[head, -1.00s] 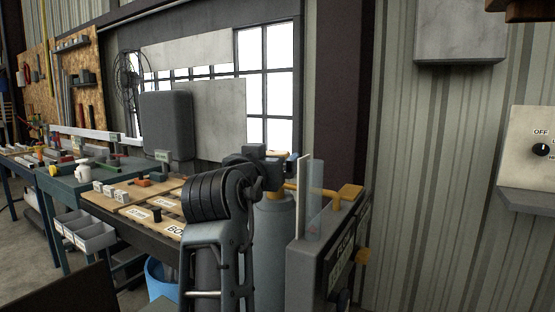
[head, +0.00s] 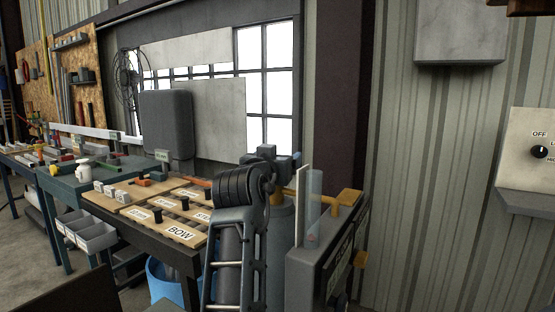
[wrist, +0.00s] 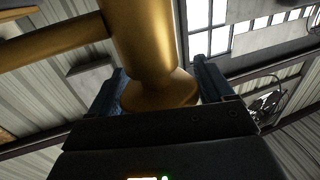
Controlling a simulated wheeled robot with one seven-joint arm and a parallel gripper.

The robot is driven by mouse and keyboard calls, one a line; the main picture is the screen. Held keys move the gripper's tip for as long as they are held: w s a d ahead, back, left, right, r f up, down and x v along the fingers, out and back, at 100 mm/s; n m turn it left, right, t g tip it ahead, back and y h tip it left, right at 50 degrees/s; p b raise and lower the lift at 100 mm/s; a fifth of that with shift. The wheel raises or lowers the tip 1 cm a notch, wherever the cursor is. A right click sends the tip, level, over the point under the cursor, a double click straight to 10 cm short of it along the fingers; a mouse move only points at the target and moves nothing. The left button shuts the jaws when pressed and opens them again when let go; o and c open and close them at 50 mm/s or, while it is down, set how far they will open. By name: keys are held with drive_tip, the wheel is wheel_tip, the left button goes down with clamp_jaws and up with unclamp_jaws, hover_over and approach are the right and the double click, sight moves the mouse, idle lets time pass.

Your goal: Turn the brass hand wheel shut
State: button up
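In the wrist view, a thick brass post (wrist: 148,40) with a wider foot stands close in front of my gripper (wrist: 160,92). The two dark fingers are spread, one on each side of the foot. I cannot tell whether either finger touches it. A brass bar (wrist: 55,45) runs off to the left. In the head view, a brass-yellow fitting (head: 345,198) and bar sit at the grey console (head: 300,270). My arm covers part of that area and the fingertips cannot be made out there. No full wheel rim shows.
A clear pane (head: 314,208) and a white panel stand upright on the console, close beside the brass bar. A workbench with a wooden label board (head: 150,205) lies left of my arm. A grey wall box with a dial (head: 540,151) is at the right.

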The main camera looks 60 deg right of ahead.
drive_tip(key=c, duration=0.7)
